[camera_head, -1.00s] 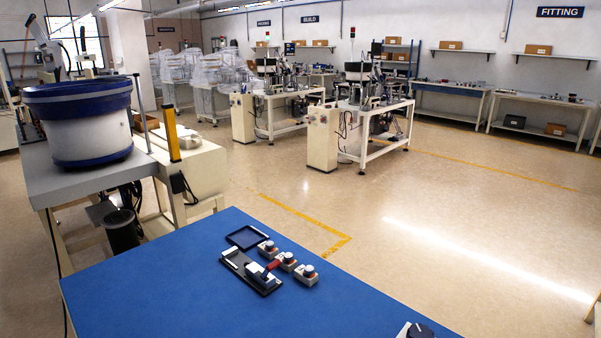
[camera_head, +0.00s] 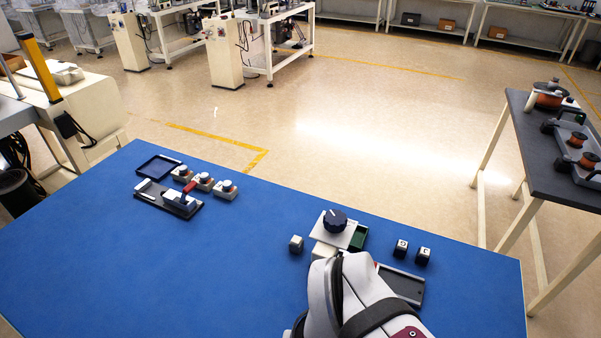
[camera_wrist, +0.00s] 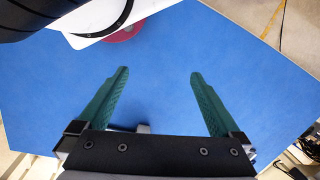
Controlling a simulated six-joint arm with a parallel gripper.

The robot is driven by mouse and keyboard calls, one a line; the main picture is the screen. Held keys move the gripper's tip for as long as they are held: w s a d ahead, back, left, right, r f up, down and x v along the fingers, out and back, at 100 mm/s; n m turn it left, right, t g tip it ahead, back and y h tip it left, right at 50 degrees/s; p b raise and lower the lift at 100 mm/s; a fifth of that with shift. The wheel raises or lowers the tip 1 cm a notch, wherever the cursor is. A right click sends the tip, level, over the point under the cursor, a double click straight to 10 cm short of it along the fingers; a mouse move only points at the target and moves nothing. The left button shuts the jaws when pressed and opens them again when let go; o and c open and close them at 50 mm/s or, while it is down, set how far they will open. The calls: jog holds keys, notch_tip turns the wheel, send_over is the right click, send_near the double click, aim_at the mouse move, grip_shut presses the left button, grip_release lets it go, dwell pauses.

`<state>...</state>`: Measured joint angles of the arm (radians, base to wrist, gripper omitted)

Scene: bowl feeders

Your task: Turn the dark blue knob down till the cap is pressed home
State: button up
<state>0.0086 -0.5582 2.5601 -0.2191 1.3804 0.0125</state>
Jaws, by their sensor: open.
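The dark blue knob (camera_head: 335,221), with a white pointer line on top, stands on a white plate (camera_head: 325,235) near the right part of the blue table. I cannot make out the cap; what lies under the knob is hidden. My white arm reaches in from the bottom and covers part of the area in front of the plate. My gripper (camera_wrist: 158,73) shows in the wrist view with two green fingers spread wide, nothing between them but blue table. In the head view its fingers are hidden, so I cannot tell its distance from the knob.
A small light cube (camera_head: 296,243) is left of the plate. The middle of the table (camera_head: 230,260) is clear.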

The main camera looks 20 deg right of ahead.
jog(key=w+d+r+n, duration=0.1)
jog(key=w+r, duration=0.1)
jog(key=w, duration=0.1)
jog(key=w+d+r+n, duration=0.1)
jog(key=w, duration=0.2)
jog(key=w+r+n, duration=0.1)
jog(key=w+r, duration=0.1)
jog(key=w, duration=0.1)
jog(key=shift+w+d+r+n, duration=0.1)
jog(key=shift+d+r+n, duration=0.2)
jog(key=shift+d+r, duration=0.1)
jog(key=shift+c, duration=0.2)
notch_tip(320, 180, up, 4)
jog(key=n+h, duration=0.2)
jog(key=n, duration=0.9)
send_over(335, 217)
notch_tip(335, 217, down, 15)
jog(key=shift+f, duration=0.4)
jog(key=c, duration=1.4)
